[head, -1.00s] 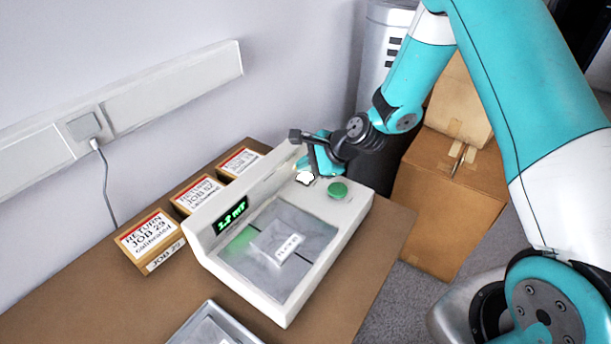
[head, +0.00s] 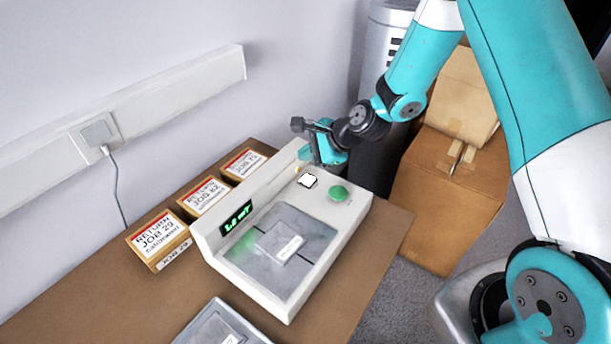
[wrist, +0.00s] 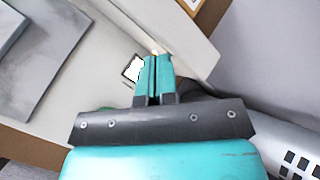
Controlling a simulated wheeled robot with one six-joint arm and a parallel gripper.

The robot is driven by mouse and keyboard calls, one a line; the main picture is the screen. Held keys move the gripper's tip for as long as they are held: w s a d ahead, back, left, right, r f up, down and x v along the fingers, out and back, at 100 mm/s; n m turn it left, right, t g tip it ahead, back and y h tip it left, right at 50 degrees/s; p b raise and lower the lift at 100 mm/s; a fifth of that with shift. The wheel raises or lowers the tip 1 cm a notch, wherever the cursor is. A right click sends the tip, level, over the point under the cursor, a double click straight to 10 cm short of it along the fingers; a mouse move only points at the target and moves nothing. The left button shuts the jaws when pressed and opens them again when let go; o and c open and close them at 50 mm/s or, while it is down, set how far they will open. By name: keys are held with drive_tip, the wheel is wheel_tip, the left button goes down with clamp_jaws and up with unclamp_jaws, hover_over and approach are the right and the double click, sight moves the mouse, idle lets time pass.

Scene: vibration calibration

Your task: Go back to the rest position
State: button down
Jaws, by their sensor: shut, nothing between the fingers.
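My gripper (head: 310,160) is at the far end of the calibration machine (head: 345,208), just above its top near the white button (head: 307,180). In the wrist view the gripper's two teal fingers (wrist: 154,60) are together with nothing between them. The white button (wrist: 132,70) shows just left of the fingertips in that view. The green button (head: 338,193) sits to the right of the white one, clear of the gripper. A grey block with a white label (head: 279,242) lies on the machine's metal plate. The green display (head: 236,217) is lit, but its text is not clear.
Several labelled return boxes (head: 160,240) stand in a row behind the machine. A grey tray (head: 215,325) is at the table's (head: 100,300) front. Cardboard boxes (head: 445,190) and a silver bin (head: 385,45) stand beyond the table. A wall socket (head: 97,133) has a cable.

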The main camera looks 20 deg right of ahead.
drive_tip(key=s+a+r+n+g, duration=0.2)
drive_tip(key=s+a+r+n, duration=0.1)
drive_tip(key=s+r+n, duration=0.45)
drive_tip(key=s+a+r+n+g, duration=0.2)
drive_tip(key=s+a+r+n, duration=0.1)
drive_tip(key=s+r+n, duration=0.4)
drive_tip(key=s+r+n+g+h, duration=0.1)
drive_tip(key=s+r+n, duration=0.2)
drive_tip(key=s+n, duration=0.2)
drive_tip(key=s+d+r+n+g+h, duration=0.1)
drive_tip(key=s+r+n, duration=0.2)
drive_tip(key=s, duration=0.8)
drive_tip(key=shift+d+r+n+h, duration=0.3)
drive_tip(key=shift+r+n, duration=0.05)
drive_tip(key=shift+n, duration=0.7)
drive_tip(key=shift+w, duration=0.1)
